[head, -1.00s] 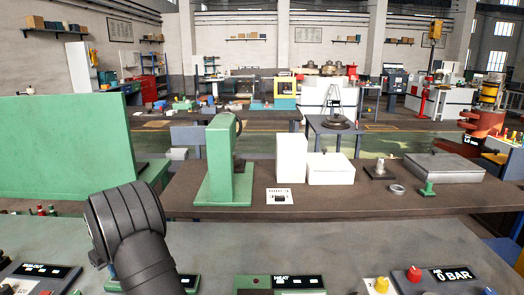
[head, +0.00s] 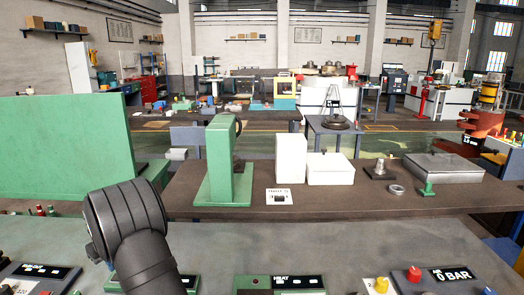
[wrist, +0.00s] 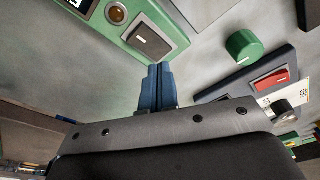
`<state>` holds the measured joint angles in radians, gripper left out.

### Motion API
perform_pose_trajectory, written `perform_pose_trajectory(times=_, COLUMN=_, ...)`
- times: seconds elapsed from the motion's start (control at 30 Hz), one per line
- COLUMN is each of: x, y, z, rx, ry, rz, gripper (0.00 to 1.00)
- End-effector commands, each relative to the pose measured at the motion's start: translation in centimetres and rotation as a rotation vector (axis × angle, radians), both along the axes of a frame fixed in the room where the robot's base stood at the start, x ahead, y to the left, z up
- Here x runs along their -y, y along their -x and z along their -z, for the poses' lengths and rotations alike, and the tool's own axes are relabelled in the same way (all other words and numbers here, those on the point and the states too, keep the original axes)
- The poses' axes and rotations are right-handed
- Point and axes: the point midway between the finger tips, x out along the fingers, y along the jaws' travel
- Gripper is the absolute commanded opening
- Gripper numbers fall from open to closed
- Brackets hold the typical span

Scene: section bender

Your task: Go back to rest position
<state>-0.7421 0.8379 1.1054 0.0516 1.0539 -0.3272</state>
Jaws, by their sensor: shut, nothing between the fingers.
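My gripper (wrist: 159,72) shows in the wrist view with its two blue fingers closed together and nothing between them. The fingertips appear just below a green control box (wrist: 172,18) with a black rocker switch (wrist: 150,40) and an amber lamp (wrist: 117,14); I cannot tell whether they touch it. In the head view my dark arm rises at the lower left over the console, and the gripper itself is hidden there.
In the head view, the grey console (head: 330,240) carries a red button (head: 413,273) and yellow knob (head: 381,284). A green upright machine (head: 222,160) stands behind.

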Motion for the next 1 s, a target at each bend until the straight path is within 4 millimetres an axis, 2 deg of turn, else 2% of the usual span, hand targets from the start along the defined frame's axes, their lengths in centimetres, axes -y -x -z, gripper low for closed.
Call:
perform_pose_trajectory(times=0.03, x=0.0, y=0.0, z=-1.1, rx=0.004, ry=-0.002, rz=0.0, gripper=0.0)
perform_pose_trajectory(times=0.3, x=0.0, y=0.1, z=-6.2, rx=0.004, ry=0.002, rz=-0.017, gripper=0.0)
perform_pose_trajectory(times=1.0, x=1.0, y=3.3, z=-10.4, rx=0.184, ry=0.108, rz=-0.667, gripper=0.0)
